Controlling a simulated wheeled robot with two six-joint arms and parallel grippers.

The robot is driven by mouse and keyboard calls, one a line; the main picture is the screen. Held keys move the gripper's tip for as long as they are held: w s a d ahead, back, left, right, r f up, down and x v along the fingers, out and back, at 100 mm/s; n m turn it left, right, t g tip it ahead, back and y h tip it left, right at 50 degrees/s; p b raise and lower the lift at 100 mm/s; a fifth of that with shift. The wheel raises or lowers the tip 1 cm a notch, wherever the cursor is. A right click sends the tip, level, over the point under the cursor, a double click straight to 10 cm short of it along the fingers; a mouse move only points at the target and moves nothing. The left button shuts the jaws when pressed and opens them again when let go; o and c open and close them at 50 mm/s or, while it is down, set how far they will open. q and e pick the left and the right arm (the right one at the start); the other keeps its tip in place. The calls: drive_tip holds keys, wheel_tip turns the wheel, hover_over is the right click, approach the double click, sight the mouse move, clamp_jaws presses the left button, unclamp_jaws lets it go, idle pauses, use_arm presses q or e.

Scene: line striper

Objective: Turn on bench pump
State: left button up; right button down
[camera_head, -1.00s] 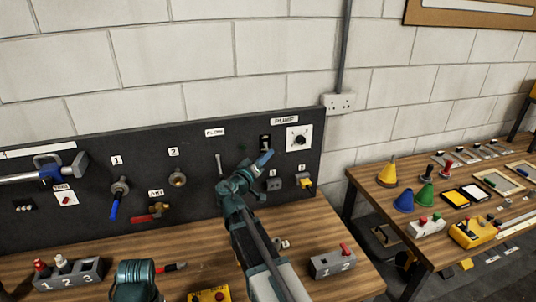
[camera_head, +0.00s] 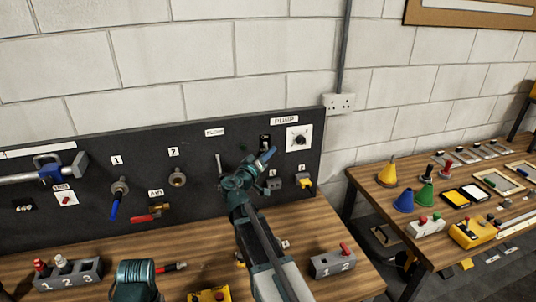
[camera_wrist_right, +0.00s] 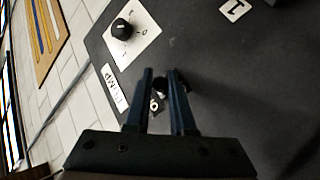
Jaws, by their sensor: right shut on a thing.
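The dark pump switch (camera_head: 265,140) sits on the upright black panel, left of the PUMP label (camera_head: 285,120). My right gripper (camera_head: 266,157) is up against the panel just below the visible part of the switch. In the right wrist view my gripper (camera_wrist_right: 162,80) has its two dark fingers at either side of the switch's dark part (camera_wrist_right: 165,82), shut on it. A white mark shows by the finger. The fingers hide much of the switch, so I cannot tell its position.
A black rotary knob on a white plate (camera_head: 299,138) is close right of the switch. A yellow and grey fitting (camera_head: 304,181) is below. A blue-handled valve (camera_head: 117,200) and a red-handled tap (camera_head: 146,216) are further left. A ribbed teal body (camera_head: 137,280) is at the bottom left.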

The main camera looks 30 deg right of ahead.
sight(268, 144)
use_arm(q)
drive_tip(key=shift+r, duration=0.1)
drive_tip(key=shift+r+p, duration=0.55)
drive_tip(key=shift+p, duration=0.1)
use_arm(e)
drive_tip(key=shift+r, duration=0.3)
wheel_tip(268, 144, up, 3)
drive_tip(key=n+g+y+p, duration=0.3)
drive_tip(key=n+g+p, duration=0.1)
drive_tip(key=p, duration=0.7)
drive_tip(key=shift+f+y, duration=0.15)
drive_tip(key=shift+y, duration=0.15)
use_arm(q)
wheel_tip(268, 144, up, 15)
drive_tip(key=p, duration=0.3)
drive_tip(key=shift+f+p, duration=0.2)
drive_tip(key=shift+p, duration=0.1)
use_arm(e)
drive_tip(key=shift+w+n+g+y, duration=0.1)
drive_tip(key=shift+n+g+y, duration=0.4)
drive_tip(key=shift+n+g, duration=0.3)
drive_tip(key=c, duration=1.1)
unclamp_jaws()
drive_tip(key=shift+o, duration=0.2)
use_arm(q)
drive_tip(key=shift+r, duration=0.1)
use_arm(e)
drive_tip(key=shift+r, duration=0.2)
